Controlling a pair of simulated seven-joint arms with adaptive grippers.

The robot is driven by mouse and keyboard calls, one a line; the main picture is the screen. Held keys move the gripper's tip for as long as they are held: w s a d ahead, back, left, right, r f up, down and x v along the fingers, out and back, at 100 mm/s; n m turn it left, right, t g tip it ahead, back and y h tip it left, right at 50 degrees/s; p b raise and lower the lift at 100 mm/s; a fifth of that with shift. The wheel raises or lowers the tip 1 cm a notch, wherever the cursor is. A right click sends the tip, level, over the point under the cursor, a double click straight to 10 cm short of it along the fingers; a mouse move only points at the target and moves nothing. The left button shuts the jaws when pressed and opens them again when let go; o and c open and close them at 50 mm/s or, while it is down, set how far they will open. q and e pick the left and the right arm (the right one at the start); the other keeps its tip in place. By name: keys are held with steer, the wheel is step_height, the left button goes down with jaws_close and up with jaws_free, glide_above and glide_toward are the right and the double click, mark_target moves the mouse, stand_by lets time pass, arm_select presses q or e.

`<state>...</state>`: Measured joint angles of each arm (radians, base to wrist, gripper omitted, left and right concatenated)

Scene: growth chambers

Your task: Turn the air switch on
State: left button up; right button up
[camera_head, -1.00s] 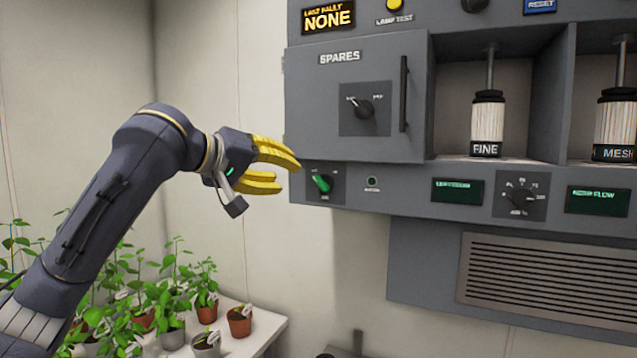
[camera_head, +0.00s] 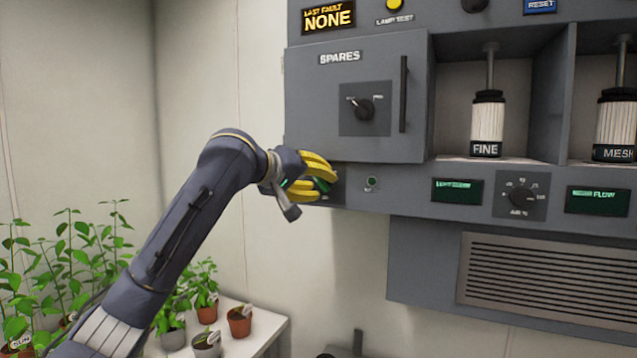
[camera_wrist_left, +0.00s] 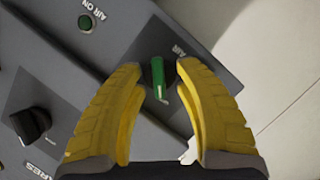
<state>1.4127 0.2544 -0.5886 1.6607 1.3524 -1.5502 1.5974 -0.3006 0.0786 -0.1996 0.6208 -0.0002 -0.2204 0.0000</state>
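The air switch is a green knob (camera_wrist_left: 158,79) on a dark plate marked AIR at the left end of the grey panel. In the head view, the green switch (camera_head: 321,185) shows between the yellow fingers of my left gripper (camera_head: 328,178). In the left wrist view, the left gripper (camera_wrist_left: 160,80) is open, with one finger on each side of the knob and a gap on both sides. A small round green lamp (camera_wrist_left: 86,23) marked AIR ON sits beside the switch plate; it also shows in the head view (camera_head: 371,182). My right gripper is not in view.
The SPARES door (camera_head: 350,100) with its black knob (camera_head: 362,107) and bar handle (camera_head: 403,93) is just above the gripper. A dial (camera_head: 522,195) and green displays (camera_head: 457,190) are to the right. Potted plants (camera_head: 239,321) stand on a white bench (camera_head: 262,335) below.

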arm_select(q)
jaws_close()
stand_by(0.6)
steer(key=m+y, duration=0.2)
steer(key=m, duration=0.1)
steer(key=shift+s+d+m, duration=0.1)
steer(key=shift+d+m, duration=0.05)
steer(key=shift+m, duration=0.15)
steer(key=m+t+y, duration=0.1)
steer(key=m+y, duration=0.1)
steer(key=m, duration=0.1)
steer(key=shift+d, duration=0.15)
steer(key=m+t+y, duration=0.1)
steer(key=m+y, duration=0.1)
steer(key=m, duration=0.1)
steer(key=shift+s+d+f, duration=0.1)
steer(key=shift+f+m+t+y, duration=0.1)
steer(key=shift+m+t+y, duration=0.6)
steer(key=shift+m, duration=0.6)
